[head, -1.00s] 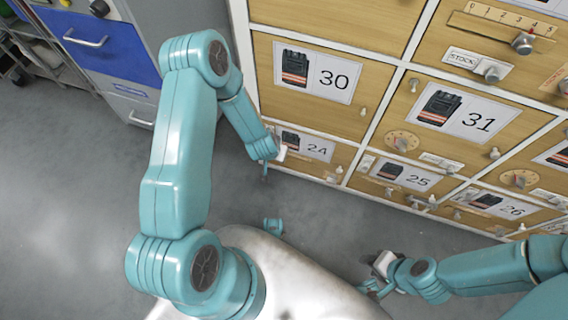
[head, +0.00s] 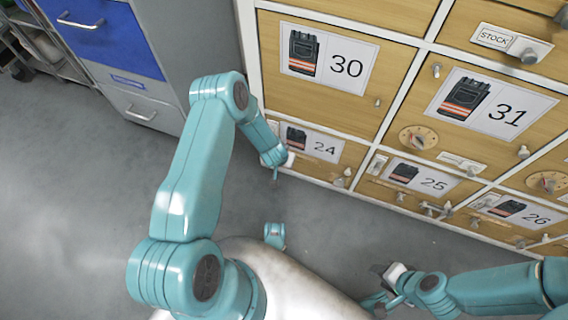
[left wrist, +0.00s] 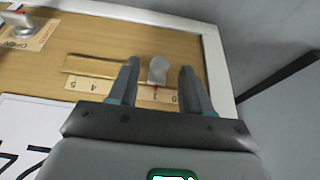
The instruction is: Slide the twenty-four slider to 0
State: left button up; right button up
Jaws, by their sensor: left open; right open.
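The wooden locker door 24 (head: 342,157) is in the bottom row in the head view. My left gripper (head: 281,169) is at its left end and hides the slider there. In the left wrist view the slider knob (left wrist: 158,72) is a grey peg in a slotted track with a number scale (left wrist: 88,86), seen upside down. The left gripper (left wrist: 160,66) is open around the knob, a finger on each side, with visible gaps. My right gripper (head: 382,285) is held off the lockers at lower right.
A blue and grey drawer cabinet (head: 110,50) stands at left. The grey floor (head: 80,200) is clear.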

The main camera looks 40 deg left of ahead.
pick_arm(q)
jog(key=shift+w+f, duration=0.3)
jog(key=shift+f, duration=0.3)
pick_arm(e)
jog(key=shift+w+f, duration=0.3)
pick_arm(q)
grip_shut()
jog(key=shift+a, duration=0.1)
pick_arm(e)
jog(key=shift+a, duration=0.1)
